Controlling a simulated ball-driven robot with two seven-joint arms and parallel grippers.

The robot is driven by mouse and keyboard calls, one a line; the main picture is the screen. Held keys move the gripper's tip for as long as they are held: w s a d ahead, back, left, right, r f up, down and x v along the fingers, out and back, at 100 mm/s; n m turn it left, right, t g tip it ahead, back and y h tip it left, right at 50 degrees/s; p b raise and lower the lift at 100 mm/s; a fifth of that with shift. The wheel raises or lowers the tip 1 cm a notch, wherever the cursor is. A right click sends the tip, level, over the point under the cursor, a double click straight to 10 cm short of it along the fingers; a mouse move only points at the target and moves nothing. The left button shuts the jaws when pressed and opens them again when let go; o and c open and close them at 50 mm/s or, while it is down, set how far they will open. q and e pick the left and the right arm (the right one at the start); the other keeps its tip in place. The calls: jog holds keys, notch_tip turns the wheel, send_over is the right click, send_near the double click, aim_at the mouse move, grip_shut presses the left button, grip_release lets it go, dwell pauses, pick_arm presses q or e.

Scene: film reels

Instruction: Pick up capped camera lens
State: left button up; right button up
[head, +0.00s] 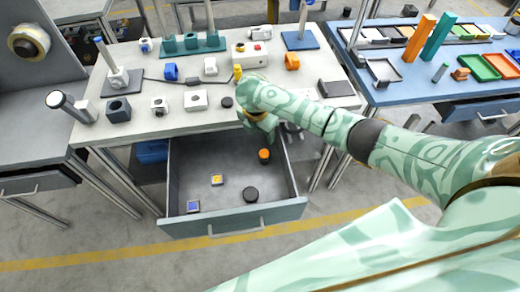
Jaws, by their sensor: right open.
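A black-and-orange cylinder (264,156) stands farther back in the drawer. My right gripper (268,140) is over the back right part of the drawer, by the table's front edge, pointing down. It is open, and its fingers are small and partly hidden by my own wrist. It is behind the black object in the picture and apart from it. My left gripper is not in view.
A small yellow item (217,180) and a blue square item (193,206) also lie in the drawer. The worktable (140,128) above holds several small parts, including a dark disc (227,102) near its edge. A blue table (420,92) with coloured trays stands right.

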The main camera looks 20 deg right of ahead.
jog(key=b, duration=0.6)
send_near(264, 153)
notch_tip(264, 153, down, 5)
jog(key=shift+w+d, duration=0.15)
jog(key=shift+d+f, duration=0.1)
jog(key=shift+f, duration=0.15)
jog(key=f+b, duration=0.2)
jog(key=d+f+b, duration=0.1)
jog(key=f, duration=0.2)
jog(key=shift+w+b, duration=0.15)
jog(key=shift+b, duration=0.25)
jog(key=shift+r, duration=0.2)
jog(key=shift+c, duration=0.5)
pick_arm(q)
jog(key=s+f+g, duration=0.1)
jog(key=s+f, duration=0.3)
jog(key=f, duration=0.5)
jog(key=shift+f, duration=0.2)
pick_arm(e)
jog(key=c, duration=1)
